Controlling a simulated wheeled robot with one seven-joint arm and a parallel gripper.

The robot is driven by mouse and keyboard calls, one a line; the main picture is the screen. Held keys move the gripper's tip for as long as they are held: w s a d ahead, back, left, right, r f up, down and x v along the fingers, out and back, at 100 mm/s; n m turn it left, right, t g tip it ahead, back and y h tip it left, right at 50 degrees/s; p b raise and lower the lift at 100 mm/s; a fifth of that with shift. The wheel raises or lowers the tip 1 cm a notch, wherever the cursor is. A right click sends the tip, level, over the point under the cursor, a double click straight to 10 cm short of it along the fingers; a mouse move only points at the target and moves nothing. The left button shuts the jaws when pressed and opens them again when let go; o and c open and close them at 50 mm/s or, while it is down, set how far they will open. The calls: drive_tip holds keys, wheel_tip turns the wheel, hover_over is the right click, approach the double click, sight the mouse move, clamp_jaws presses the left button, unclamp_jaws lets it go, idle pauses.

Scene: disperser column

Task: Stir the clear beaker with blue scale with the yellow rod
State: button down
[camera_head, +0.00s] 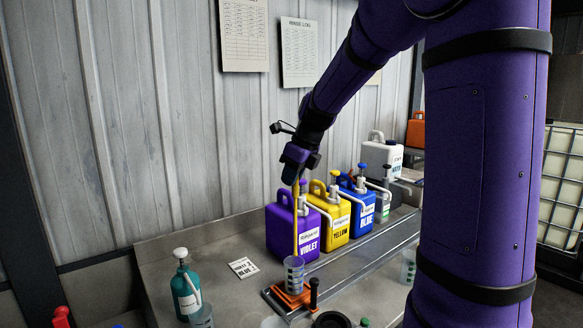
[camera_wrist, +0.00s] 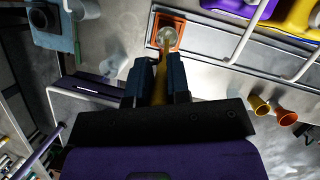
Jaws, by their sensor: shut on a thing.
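The clear beaker (camera_head: 295,278) stands upright in an orange holder (camera_head: 281,303) on the metal bench. Dark scale marks show on its wall, but I cannot make out their colour. My gripper (camera_head: 299,167) is above it, pointing down, shut on the yellow rod (camera_head: 295,222). The rod hangs nearly upright with its lower end at the beaker's mouth. In the wrist view the rod (camera_wrist: 160,75) runs between the fingers towards the beaker (camera_wrist: 168,38). I cannot tell how far the tip reaches inside.
Violet (camera_head: 284,232), yellow (camera_head: 332,220) and blue (camera_head: 359,207) pump jugs stand in a row behind the beaker. A teal bottle (camera_head: 185,288) stands at the left. A label card (camera_head: 243,267) lies on bare bench.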

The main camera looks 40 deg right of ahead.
wheel_tip(320, 180, down, 11)
idle(1.0)
drive_tip(key=shift+r, duration=0.1)
drive_tip(key=shift+s, duration=0.1)
